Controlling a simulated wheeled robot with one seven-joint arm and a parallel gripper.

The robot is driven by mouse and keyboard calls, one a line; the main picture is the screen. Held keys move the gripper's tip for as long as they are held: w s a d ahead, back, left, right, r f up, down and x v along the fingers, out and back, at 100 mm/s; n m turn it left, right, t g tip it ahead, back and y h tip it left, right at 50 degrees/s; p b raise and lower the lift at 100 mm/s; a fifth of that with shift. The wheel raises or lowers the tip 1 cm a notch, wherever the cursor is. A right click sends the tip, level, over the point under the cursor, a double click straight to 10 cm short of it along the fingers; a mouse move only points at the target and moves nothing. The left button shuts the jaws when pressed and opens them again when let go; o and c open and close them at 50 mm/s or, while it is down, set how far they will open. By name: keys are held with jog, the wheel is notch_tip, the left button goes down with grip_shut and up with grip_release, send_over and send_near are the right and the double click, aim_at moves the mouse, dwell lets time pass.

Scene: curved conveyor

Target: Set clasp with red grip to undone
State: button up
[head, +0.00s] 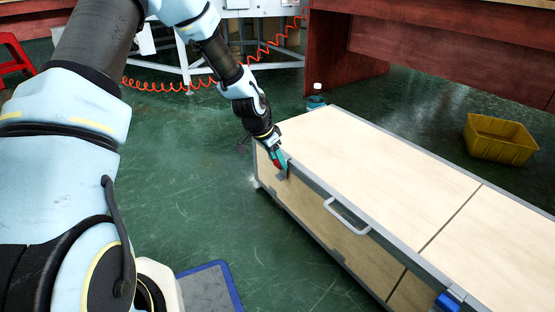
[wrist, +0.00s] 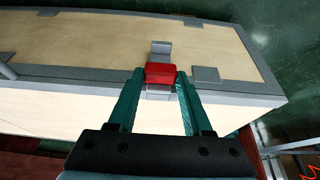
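The clasp with the red grip (wrist: 160,73) sits on the front edge of a long pale chest (head: 375,165), near one end. Its grey metal plate (wrist: 161,48) shows just beyond the grip in the wrist view. In the head view the red grip (head: 276,163) is partly hidden by my gripper (head: 281,161). In the wrist view my gripper (wrist: 160,75) has one teal finger on each side of the red grip, with the fingertips against its sides and no clear gap. Whether the clasp is latched is hard to tell.
A grey handle (head: 347,217) sticks out of the chest's front, right of the clasp. A blue-gripped clasp (head: 447,301) is farther along that edge. A yellow crate (head: 500,139) and a small bottle (head: 317,97) stand behind the chest. The green floor in front is mostly clear.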

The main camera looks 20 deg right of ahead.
grip_shut()
dwell(0.9)
